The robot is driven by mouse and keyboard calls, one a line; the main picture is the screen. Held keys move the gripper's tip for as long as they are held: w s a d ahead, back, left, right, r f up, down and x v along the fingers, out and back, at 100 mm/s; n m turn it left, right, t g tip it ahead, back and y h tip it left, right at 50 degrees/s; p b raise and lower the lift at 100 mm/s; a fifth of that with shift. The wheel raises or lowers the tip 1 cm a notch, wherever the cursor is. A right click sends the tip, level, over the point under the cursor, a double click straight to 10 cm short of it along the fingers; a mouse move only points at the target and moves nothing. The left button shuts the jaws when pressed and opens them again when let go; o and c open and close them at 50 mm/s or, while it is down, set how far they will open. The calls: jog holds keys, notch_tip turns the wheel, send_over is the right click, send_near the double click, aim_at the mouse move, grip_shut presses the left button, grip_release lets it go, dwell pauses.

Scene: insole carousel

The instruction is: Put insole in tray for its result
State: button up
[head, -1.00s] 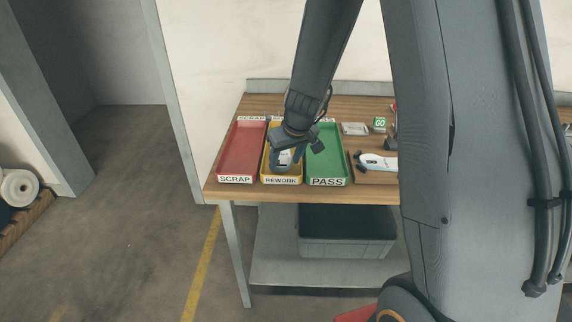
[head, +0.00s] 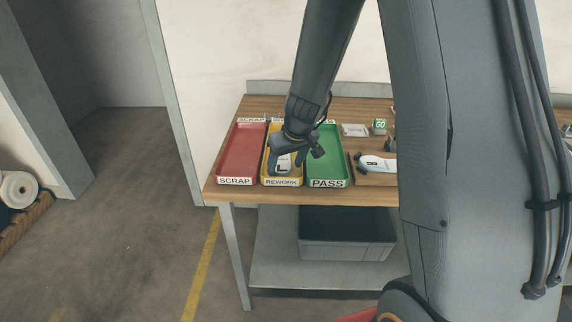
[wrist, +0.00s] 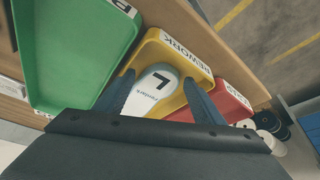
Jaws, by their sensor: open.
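In the head view the insole (head: 283,164) shows inside the yellow tray (head: 266,170) below my gripper (head: 287,156). In the wrist view my gripper (wrist: 163,97) is open, with one finger on each side of the insole and apart from it. The insole's other end is hidden behind my gripper's body. The red SCRAP tray (head: 242,150) is on the left and the green PASS tray (head: 326,155) is on the right.
A wooden holder (head: 375,180) with another white and dark insole (head: 374,163) stands right of the green tray. A green GO sign (head: 380,124) and a small grey box (head: 354,130) are behind it. A dark bin (head: 346,240) sits on the shelf below.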

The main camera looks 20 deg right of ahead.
jog(key=a+v, duration=0.1)
jog(key=v, duration=1.1)
jog(key=s+f+m+g, duration=0.1)
jog(key=s+f, duration=0.1)
jog(key=s, duration=0.7)
jog(key=s+f+m+g+h, duration=0.1)
jog(key=s+f+g, duration=0.1)
jog(key=s, duration=0.8)
jog(key=shift+d+f, duration=0.3)
